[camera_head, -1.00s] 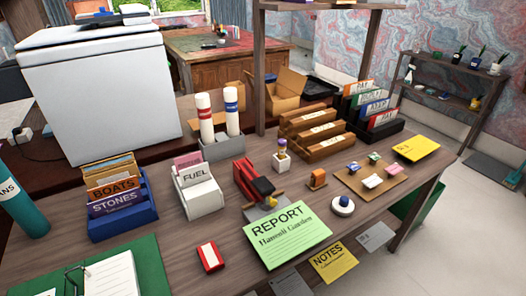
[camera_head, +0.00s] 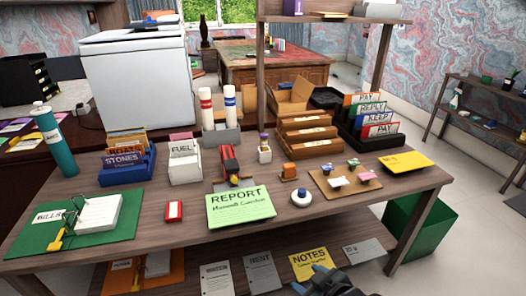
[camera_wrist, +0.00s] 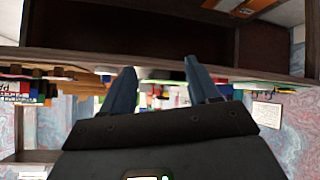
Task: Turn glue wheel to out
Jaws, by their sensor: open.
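No part is clearly readable as a glue wheel at this size. A small white holder with a purple-topped piece (camera_head: 264,150) stands upright mid-desk, in front of the brown card trays. A round white piece with a blue knob (camera_head: 301,197) sits near the front edge, right of the green report sheet (camera_head: 240,206). My gripper (camera_head: 311,279) is at the bottom of the head view, in front of and below the desk edge, apart from both. In the wrist view my gripper (camera_wrist: 158,82) has its two blue fingers spread with nothing held between them.
The wooden desk (camera_head: 340,215) is crowded. A red-and-black device (camera_head: 229,165), an orange piece (camera_head: 289,171) and a cork board (camera_head: 330,184) are near the two small pieces. Loose papers lie on a lower shelf. A green bin (camera_head: 430,230) stands at right.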

